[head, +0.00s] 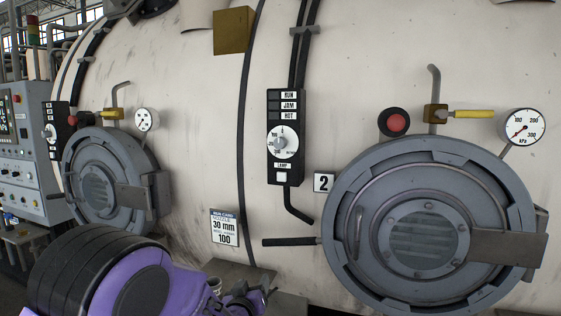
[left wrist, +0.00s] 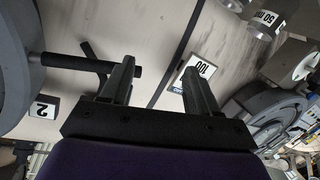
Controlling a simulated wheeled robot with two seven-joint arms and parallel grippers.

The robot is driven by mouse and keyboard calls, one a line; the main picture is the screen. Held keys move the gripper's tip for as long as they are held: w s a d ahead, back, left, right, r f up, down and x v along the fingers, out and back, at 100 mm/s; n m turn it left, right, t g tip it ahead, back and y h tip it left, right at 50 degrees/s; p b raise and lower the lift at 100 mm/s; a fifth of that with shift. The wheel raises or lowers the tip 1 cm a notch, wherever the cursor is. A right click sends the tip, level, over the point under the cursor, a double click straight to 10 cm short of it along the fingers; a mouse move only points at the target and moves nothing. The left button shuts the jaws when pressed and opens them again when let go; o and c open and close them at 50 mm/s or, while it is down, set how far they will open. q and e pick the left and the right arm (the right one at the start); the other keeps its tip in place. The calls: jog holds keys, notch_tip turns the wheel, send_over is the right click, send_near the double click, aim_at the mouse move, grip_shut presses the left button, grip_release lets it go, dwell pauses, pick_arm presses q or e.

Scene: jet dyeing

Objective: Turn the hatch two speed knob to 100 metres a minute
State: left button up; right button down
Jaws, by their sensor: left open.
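The hatch two speed knob (head: 284,142) is a pale round knob on a dial, on the black control box (head: 286,178) left of hatch two (head: 345,230). The dial's figures are too small to read surely, and I cannot tell the setting. A white plate (head: 323,182) marked 2 hangs beside the box and shows in the left wrist view (left wrist: 43,108). My left gripper (head: 255,292) is low in the head view, well below the knob. In the left wrist view its two fingers (left wrist: 160,86) are apart with nothing between them. The knob is not in that view.
A run card (head: 225,228) reads 30 mm and 100. A black handle (head: 290,241) sticks out left from hatch two. A black bent rod (head: 298,212) hangs below the box. Another hatch (head: 100,180) with its own box stands left.

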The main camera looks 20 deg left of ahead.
pick_arm(q)
jog(key=w+d+r+t, duration=0.2)
jog(key=w+r+t, duration=0.1)
jog(key=r, duration=1)
jog(key=m+t+h, duration=0.1)
jog(key=t, duration=0.2)
send_near(279, 144)
jog(key=p+x, duration=0.4)
jog(key=x, duration=0.3)
jog(key=shift+w+r, duration=0.2)
jog(key=shift+w, duration=0.15)
jog(key=shift+w+a+r+p, duration=0.15)
jog(key=shift+w+p, duration=0.35)
jog(key=shift+w, duration=0.2)
jog(key=c, duration=1)
jog(key=shift+c, duration=0.2)
